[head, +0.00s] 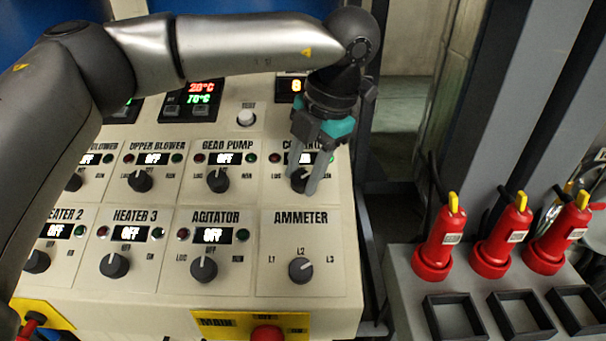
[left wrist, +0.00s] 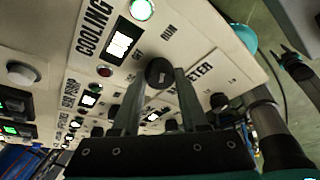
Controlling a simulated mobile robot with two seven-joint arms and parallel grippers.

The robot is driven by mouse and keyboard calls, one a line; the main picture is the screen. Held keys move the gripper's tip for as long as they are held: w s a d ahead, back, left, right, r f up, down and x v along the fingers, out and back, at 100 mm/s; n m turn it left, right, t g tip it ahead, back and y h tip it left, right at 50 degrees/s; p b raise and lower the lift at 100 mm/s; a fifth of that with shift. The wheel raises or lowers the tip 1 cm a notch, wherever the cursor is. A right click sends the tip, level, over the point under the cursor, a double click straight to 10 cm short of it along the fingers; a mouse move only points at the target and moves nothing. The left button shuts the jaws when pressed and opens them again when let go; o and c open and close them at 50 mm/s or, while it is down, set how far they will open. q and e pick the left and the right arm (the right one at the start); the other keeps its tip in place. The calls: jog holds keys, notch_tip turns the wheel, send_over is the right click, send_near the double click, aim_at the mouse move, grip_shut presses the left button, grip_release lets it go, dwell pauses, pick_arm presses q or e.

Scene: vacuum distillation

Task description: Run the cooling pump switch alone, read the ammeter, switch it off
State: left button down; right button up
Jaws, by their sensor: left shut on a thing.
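The cooling pump switch is a dark round knob (head: 300,183) at the right of the upper switch row, under a partly covered label. My left gripper (head: 307,186) reaches down over it from above, its two fingers shut on the knob. In the left wrist view the knob (left wrist: 159,72) sits between the fingertips. A green lamp (left wrist: 142,9) glows beside the switch's lit display (left wrist: 122,42), whose text I cannot read. The ammeter selector (head: 301,270) is below, near L2. A teal and dark part, apparently my right gripper (left wrist: 293,58), shows at the right.
Other switches on the panel, such as the gear pump (head: 218,181) and agitator (head: 204,269), have displays reading OFF. A red main knob (head: 267,334) is at the panel's bottom edge. Red lockout-like devices (head: 437,246) and black trays (head: 453,317) stand on a grey bench at the right.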

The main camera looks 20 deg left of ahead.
dwell(0.4)
pick_arm(q)
jog(key=shift+c, duration=2.2)
grip_release()
jog(key=shift+r, duration=0.1)
jog(key=v, duration=1.5)
jog(key=shift+d, duration=0.15)
